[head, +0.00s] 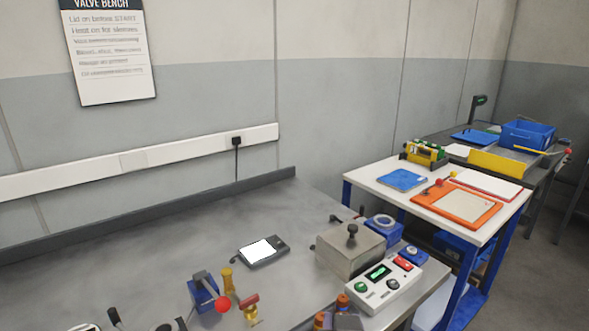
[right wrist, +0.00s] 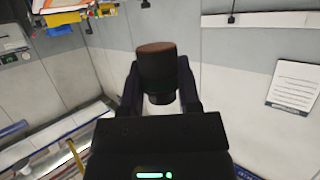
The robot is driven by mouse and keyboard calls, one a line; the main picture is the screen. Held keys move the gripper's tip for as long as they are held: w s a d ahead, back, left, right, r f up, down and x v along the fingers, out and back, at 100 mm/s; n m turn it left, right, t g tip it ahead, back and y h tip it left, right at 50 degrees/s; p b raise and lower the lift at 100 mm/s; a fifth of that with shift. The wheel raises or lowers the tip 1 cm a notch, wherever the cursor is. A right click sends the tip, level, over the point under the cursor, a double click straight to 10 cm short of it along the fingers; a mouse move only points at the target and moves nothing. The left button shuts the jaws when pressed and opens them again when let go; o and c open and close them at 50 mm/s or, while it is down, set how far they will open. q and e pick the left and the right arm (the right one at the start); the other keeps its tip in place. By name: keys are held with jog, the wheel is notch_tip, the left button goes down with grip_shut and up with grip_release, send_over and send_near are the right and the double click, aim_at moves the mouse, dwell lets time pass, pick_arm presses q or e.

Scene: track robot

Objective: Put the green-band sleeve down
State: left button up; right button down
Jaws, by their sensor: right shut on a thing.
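My right gripper (right wrist: 160,95) shows in the right wrist view. Its two dark fingers are shut on a dark, upright-looking cylinder (right wrist: 157,72) with a reddish-brown end. I take this cylinder to be the sleeve, but the dim light leaves no clear green band to see. Neither gripper shows in the head view, and my left gripper is in no view.
The grey bench (head: 150,240) has a wide clear area at its left and back. On it are a black device with a white screen (head: 263,251), a metal box (head: 350,250), a white control box (head: 381,284), a blue block with a lever (head: 203,294) and brass fittings (head: 251,312). A white table (head: 375,182) stands right.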

jog(key=s+d+r+m+g+h, duration=0.2)
jog(key=s+d+m+h, duration=0.3)
jog(key=s+d, duration=0.15)
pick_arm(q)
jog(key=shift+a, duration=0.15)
pick_arm(e)
jog(key=w+a+f+n+y, duration=0.3)
jog(key=w+a+n+y, duration=0.2)
jog(key=w, duration=0.3)
jog(key=w+a+f+n+y, duration=0.4)
jog(key=w+a+n+y, duration=0.2)
jog(key=w+a+y, duration=0.1)
jog(key=shift+w+a+f+t, duration=0.25)
jog(key=shift+w+a+t, duration=0.2)
jog(key=shift+a, duration=0.3)
notch_tip(320, 180, down, 9)
jog(key=b, duration=0.4)
jog(key=shift+f, duration=0.35)
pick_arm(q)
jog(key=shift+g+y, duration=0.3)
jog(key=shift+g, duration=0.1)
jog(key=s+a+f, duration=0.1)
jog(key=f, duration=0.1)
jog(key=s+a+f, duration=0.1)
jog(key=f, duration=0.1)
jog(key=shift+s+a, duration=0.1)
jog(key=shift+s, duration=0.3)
